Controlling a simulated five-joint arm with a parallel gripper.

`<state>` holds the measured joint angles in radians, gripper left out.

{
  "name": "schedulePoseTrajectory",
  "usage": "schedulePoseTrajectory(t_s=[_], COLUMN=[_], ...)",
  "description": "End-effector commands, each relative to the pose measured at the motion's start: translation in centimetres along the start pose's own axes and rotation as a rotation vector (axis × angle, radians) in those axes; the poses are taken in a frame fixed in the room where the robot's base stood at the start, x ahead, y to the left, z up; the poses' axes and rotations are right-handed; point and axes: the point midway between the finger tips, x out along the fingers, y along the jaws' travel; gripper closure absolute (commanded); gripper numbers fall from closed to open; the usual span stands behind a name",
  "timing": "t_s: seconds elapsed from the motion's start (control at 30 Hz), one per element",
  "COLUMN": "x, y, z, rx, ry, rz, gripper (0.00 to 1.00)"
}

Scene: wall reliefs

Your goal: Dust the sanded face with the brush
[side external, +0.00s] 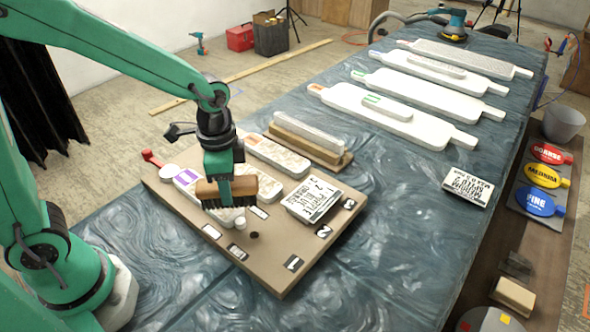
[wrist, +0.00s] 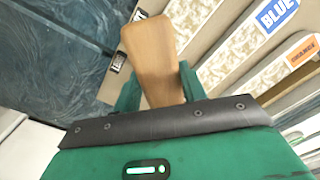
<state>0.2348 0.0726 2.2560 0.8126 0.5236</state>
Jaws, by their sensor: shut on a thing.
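My gripper (side external: 226,192) is shut on a brush (side external: 240,187) with a wooden back and dark bristles pointing down. In the wrist view the brush's wooden back (wrist: 152,60) sits between the green jaws of my gripper (wrist: 157,90). The brush is over the left part of a brown board (side external: 262,270), above a white relief piece (side external: 186,180) with a purple label. I cannot tell whether the bristles touch that piece, and the brush hides part of it. Another pale relief piece (side external: 278,155) lies just behind. Which face is sanded is not clear.
A printed white card (side external: 311,200) and small number tags lie on the board. A white bar on a wooden block (side external: 308,140) stands at its back. Several white paddle-shaped panels (side external: 390,117) lie farther back. Coloured grit discs (side external: 545,175) and a grey bucket (side external: 563,122) are at right.

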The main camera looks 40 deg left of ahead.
Motion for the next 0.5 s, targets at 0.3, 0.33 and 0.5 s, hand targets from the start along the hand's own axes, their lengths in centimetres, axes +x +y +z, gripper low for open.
schedulePoseTrajectory(t_s=[0.3, 0.33, 0.5], x=[-3.0, -3.2, -4.1], y=[-0.1, -0.1, 0.0], z=[0.0, -0.1, 0.0], rx=[0.000, 0.000, 0.000], ry=[0.003, 0.003, 0.001], rz=[-0.002, -0.002, -0.001], gripper=[0.80, 0.80, 0.80])
